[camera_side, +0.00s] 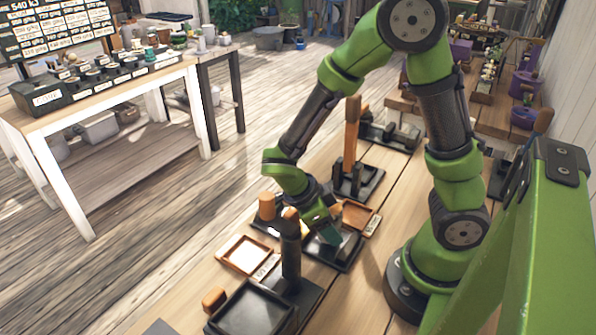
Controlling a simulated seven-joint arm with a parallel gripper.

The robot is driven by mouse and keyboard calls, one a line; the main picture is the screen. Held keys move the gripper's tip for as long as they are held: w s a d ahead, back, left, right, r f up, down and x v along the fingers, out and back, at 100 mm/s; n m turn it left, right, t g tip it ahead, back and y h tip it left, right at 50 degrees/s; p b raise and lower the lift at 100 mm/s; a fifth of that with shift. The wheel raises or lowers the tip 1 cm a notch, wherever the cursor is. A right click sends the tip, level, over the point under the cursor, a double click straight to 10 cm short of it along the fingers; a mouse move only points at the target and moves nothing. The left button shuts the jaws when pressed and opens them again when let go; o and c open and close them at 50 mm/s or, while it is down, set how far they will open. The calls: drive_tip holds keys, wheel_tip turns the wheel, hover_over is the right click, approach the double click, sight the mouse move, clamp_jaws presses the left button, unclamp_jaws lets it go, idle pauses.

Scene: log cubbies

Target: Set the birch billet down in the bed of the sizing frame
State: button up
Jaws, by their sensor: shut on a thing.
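My gripper (328,232) is low over the workbench, pointing down at a black fixture with a flat base (345,262). Its jaws are shut. The birch billet between them is mostly hidden by the fingers and the small picture size, and I cannot make out its outline. I cannot tell for sure which black fixture is the sizing frame; the one under my gripper is the nearest. I cannot see whether the held piece touches its bed.
A short wooden cylinder (267,206) and a dark post with a wooden top (290,250) stand close left of my gripper. Wooden trays (232,266) lie beside the fixture. A black tray (250,310) is in front. A tall wooden piece (352,135) stands behind.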

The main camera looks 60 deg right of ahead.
drive_tip(key=shift+f, duration=0.55)
drive_tip(key=o, duration=1.2)
drive_tip(key=shift+o, duration=0.4)
drive_tip(key=shift+s+f, duration=0.1)
drive_tip(key=v, duration=1.7)
drive_tip(key=shift+w, duration=0.25)
drive_tip(key=shift+d, duration=0.1)
